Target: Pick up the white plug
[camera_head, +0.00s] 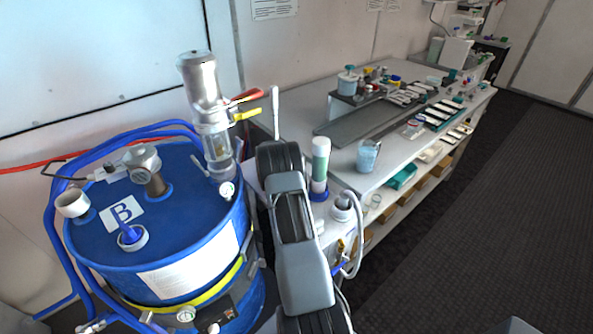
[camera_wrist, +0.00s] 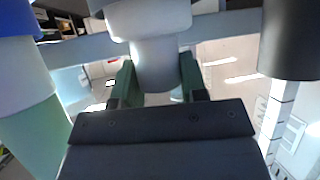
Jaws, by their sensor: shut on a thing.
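The white plug (camera_wrist: 155,60) is in the wrist view, with a wider part at the top of the picture and a narrower part below it. My gripper (camera_wrist: 157,83) has its two green-padded fingers on either side of the narrower part and is shut on it. I cannot tell whether the plug is still seated in something, as its far end is cut off by the top edge. In the head view my dark and grey arm stands in front of the bench corner, and neither the fingers nor the plug can be made out.
A green and white cylinder (camera_head: 320,160) on a blue base stands close right of my arm; it also shows at left in the wrist view (camera_wrist: 30,120). A blue drum (camera_head: 180,195) with hoses stands left. A cup (camera_head: 367,155) sits on the long bench (camera_head: 300,110). The floor at right is clear.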

